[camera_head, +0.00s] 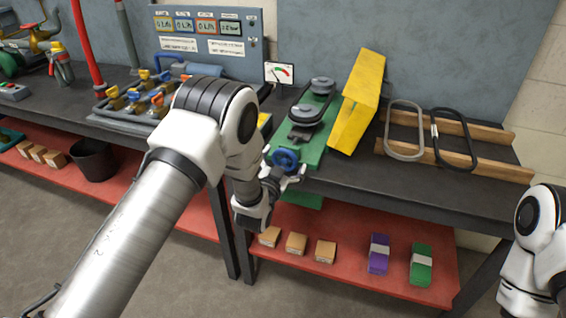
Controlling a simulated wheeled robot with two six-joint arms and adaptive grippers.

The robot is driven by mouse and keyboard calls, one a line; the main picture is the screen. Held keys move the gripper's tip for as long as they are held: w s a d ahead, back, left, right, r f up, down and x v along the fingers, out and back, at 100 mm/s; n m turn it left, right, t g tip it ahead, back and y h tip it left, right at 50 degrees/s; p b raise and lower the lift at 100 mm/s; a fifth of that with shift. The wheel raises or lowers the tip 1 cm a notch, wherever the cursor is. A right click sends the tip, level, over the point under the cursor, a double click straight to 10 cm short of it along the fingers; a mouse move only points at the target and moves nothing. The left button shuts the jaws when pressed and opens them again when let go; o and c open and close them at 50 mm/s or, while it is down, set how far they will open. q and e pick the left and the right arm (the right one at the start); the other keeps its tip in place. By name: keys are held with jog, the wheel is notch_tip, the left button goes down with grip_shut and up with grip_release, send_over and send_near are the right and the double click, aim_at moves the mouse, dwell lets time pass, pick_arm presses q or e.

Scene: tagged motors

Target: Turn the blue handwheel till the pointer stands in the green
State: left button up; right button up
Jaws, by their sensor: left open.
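The blue handwheel (285,159) sits at the front end of a green machine base (312,133) near the bench's front edge. My left gripper (291,179) is open right at the wheel, just in front of and below it; I cannot tell whether its fingers touch the rim. The gauge (279,73) stands behind, a white dial with a coloured band. The pointer is too small to read surely. My right gripper is out of view; only part of my right arm shows at the right edge.
A yellow guard (357,100) stands open right of the belt pulleys (313,104). Two belts (454,140) lie on wooden rails farther right. Left are pipes with yellow valves (135,95). A red lower shelf (345,277) holds boxes. The bench front at right is clear.

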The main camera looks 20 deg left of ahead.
pick_arm(q)
jog(key=s, duration=1.2)
jog(key=shift+a, duration=0.2)
jog(key=s+a+f+n+g+y+p, duration=0.1)
jog(key=s+a+f+g+p, duration=0.1)
jog(key=s+f+g+p, duration=0.3)
jog(key=s+a+f+n+g, duration=0.1)
jog(key=s+a+f+g, duration=0.1)
jog(key=s+f, duration=0.45)
jog(key=s+f+n+g, duration=0.1)
jog(key=s+f+g, duration=0.3)
jog(key=s, duration=0.7)
jog(key=s+f+n+g, duration=0.2)
jog(key=s+f+g, duration=0.1)
jog(key=s+g, duration=0.4)
jog(key=s, duration=0.3)
jog(key=shift+s+f+h+p, duration=0.3)
jog(key=shift+s+f+p, duration=0.05)
jog(key=shift+s+f, duration=0.05)
jog(key=shift+w, duration=0.1)
